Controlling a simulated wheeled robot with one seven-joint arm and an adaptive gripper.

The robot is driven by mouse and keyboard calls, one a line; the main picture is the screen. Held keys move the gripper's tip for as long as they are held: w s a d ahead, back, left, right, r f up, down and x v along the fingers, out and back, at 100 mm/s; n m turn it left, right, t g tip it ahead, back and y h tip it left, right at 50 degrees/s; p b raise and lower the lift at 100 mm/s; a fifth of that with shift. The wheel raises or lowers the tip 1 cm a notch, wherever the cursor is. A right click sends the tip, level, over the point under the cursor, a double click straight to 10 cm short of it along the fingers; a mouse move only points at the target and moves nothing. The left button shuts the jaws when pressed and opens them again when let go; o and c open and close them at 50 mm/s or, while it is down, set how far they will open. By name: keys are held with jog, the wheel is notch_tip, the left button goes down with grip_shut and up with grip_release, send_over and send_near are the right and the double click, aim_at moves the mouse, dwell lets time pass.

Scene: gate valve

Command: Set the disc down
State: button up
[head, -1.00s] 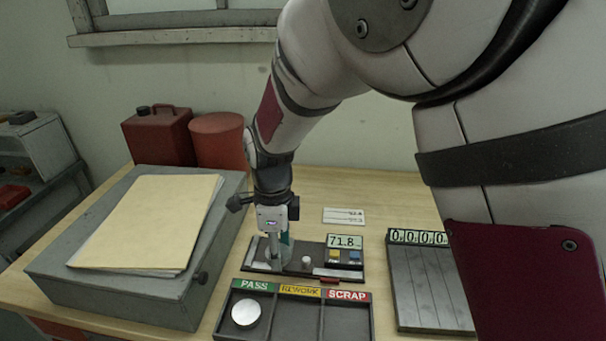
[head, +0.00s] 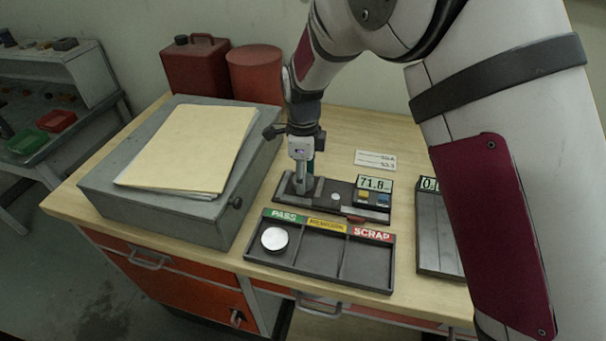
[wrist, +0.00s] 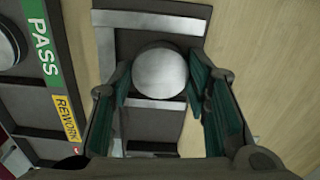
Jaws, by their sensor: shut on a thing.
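My gripper (head: 303,180) points down over the left end of a dark measuring gauge (head: 333,208) with a 71.8 display. In the wrist view, a round silvery disc (wrist: 160,72) sits between the teal-padded fingers, and the gripper is shut on it. The disc is over or on the gauge's base; I cannot tell whether it touches. In the head view the gripper hides this disc. A dark sorting tray (head: 318,273) labelled PASS, REWORK and SCRAP stands in front of the gauge. Another silvery disc (head: 274,239) lies in the PASS compartment; REWORK and SCRAP look empty.
A grey box (head: 160,212) with a folder (head: 190,147) on it stands close to the left. A red can (head: 195,66) and a red drum (head: 254,76) stand behind. A card (head: 376,160) lies behind the gauge.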

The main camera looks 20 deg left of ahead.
jog(key=shift+f, duration=0.1)
jog(key=o, duration=1.5)
notch_tip(320, 180, up, 12)
jog(key=shift+r+b, duration=0.15)
jog(key=shift+b, duration=0.45)
jog(key=s+d+r+n+t+y, duration=0.1)
jog(key=s+d+r+n, duration=0.25)
jog(key=d+r, duration=0.45)
jog(key=s+d+r+n+t, duration=0.1)
jog(key=s+d+r+n, duration=0.25)
jog(key=d, duration=0.85)
jog(key=s+d+n+t, duration=0.1)
jog(key=s+d+n, duration=0.2)
jog(key=s+d, duration=0.1)
jog(key=s+d+n+t, duration=0.1)
jog(key=s+d+n, duration=0.2)
jog(key=s, duration=0.3)
jog(key=s+d+n+t+h, duration=0.1)
jog(key=s+d+n, duration=0.2)
jog(key=s+d, duration=0.3)
jog(key=shift+s+f+n, duration=0.1)
jog(key=shift+f+n, duration=0.2)
jog(key=shift+n, duration=0.1)
